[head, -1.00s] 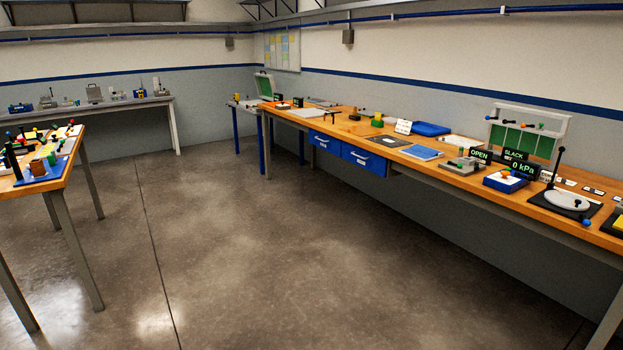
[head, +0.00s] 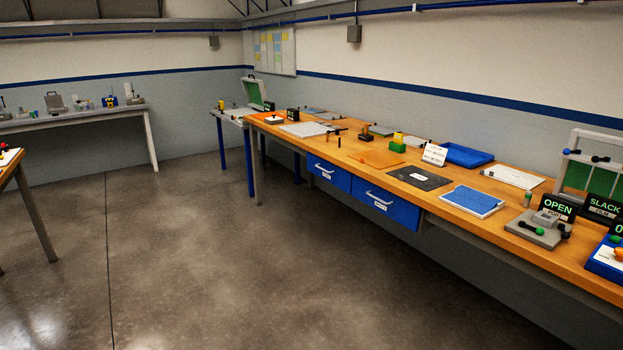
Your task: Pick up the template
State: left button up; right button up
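I cannot tell for sure which piece is the template. Several flat pieces lie on the long wooden bench (head: 460,238) along the right wall. They are a dark sheet with a small white label (head: 420,178), an orange-brown sheet (head: 376,158), a blue pad with a pale edge (head: 471,200), a pale grey plate (head: 306,129) and a white sheet with small marks (head: 513,176). All lie flat and apart. Neither of my grippers is in view.
Two blue drawers (head: 385,203) hang under the bench front. A blue tray (head: 466,155), an OPEN sign (head: 558,207) and a SLACK sign (head: 600,208) stand on it. A grey bench (head: 75,120) is at the back left. The concrete floor between is clear.

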aim_at(376, 160)
jog(key=i, duration=1)
jog(key=i+j+z, duration=0.1)
jog(key=i, duration=0.9)
